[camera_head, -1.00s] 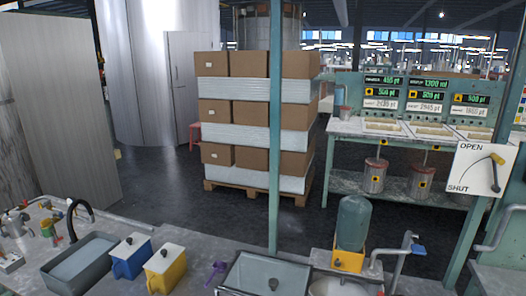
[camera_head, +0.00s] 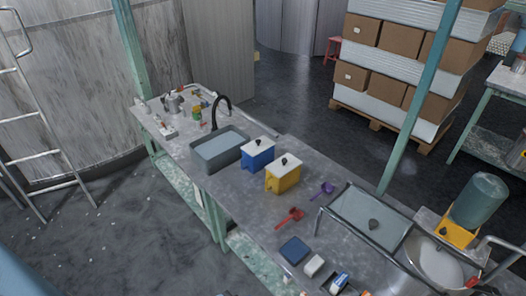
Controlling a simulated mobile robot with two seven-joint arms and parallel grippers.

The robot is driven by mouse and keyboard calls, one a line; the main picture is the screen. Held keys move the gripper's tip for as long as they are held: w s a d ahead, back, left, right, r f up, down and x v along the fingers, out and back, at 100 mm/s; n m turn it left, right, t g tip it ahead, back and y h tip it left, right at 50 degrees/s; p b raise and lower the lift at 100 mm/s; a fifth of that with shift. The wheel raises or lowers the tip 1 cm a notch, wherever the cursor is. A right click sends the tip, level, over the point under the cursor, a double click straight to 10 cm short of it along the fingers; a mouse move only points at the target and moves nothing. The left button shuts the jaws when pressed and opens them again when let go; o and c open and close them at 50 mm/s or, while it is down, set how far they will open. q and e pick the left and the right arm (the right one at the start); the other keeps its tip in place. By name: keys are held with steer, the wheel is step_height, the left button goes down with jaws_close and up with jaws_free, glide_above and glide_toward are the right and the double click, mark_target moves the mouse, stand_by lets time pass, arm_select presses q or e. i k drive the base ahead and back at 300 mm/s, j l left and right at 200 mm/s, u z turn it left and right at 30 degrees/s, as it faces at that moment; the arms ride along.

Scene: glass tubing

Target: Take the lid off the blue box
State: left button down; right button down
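The blue box (camera_head: 257,158) stands upright on the grey worktop (camera_head: 240,196), with its white lid (camera_head: 258,147) on top. A dark knob sits on the lid. A yellow box (camera_head: 283,180) with a similar white lid and dark knob stands just to its right and nearer. Neither of my grippers shows in the head view, so I cannot see whether they are open or shut.
A grey basin (camera_head: 219,150) with a black curved tap (camera_head: 218,106) is left of the blue box. Purple (camera_head: 323,190) and red (camera_head: 291,217) scoops lie to the right. A glass-covered sink (camera_head: 366,217) and a green post (camera_head: 421,98) stand further right.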

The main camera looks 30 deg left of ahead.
mark_target(258, 146)
steer(key=i+j+z, duration=0.2)
steer(key=j, duration=0.25)
steer(key=i+j+z, duration=0.2)
steer(key=j, duration=0.3)
steer(key=j+z, duration=0.2)
steer(key=j, duration=0.3)
steer(key=i+j+z, duration=0.2)
steer(key=j, duration=0.35)
steer(key=k+l, duration=0.05)
